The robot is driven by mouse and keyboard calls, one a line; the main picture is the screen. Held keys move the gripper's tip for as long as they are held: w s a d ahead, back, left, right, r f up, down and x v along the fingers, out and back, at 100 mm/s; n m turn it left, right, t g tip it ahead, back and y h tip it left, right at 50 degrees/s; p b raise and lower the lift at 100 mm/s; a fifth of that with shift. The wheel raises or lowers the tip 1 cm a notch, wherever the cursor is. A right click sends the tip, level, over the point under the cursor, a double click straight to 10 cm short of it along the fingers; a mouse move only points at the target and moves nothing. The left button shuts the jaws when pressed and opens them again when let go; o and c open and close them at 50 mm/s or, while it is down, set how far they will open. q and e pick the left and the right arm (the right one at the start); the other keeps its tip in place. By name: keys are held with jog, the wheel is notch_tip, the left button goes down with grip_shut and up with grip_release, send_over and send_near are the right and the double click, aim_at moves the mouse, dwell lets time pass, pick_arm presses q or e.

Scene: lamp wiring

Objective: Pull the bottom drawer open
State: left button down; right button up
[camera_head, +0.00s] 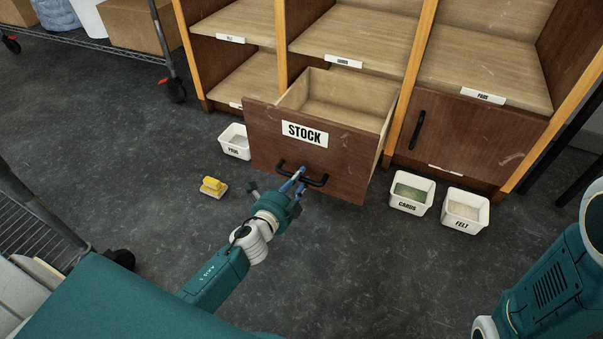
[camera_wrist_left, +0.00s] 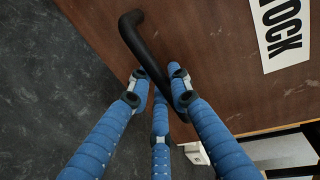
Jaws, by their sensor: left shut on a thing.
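The bottom drawer (camera_head: 265,149) has a brown wooden front with a "STOCK" label (camera_head: 305,133) and stands pulled out from the shelf unit, its pale inside empty where it shows. Its black bar handle (camera_head: 316,182) is on the lower front. My left gripper (camera_head: 296,182) is at the handle, its blue fingers shut around the bar. In the left wrist view the fingers (camera_wrist_left: 160,92) close on the handle (camera_wrist_left: 133,35), and the "STOCK" label is partly cut off. My right gripper is out of view; only part of my right arm shows at the lower right.
White bins labelled "CARDS" (camera_head: 411,193) and "FELT" (camera_head: 465,211) stand on the floor right of the drawer. Another white bin (camera_head: 235,142) is left of it. A yellow brush-like object (camera_head: 213,187) lies nearby. A closed cabinet door (camera_head: 462,138) is at right. The floor before the drawer is otherwise clear.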

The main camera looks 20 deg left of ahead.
pick_arm(q)
jog(key=shift+s, duration=0.15)
jog(key=c, duration=1.6)
grip_release()
jog(key=v, duration=1.2)
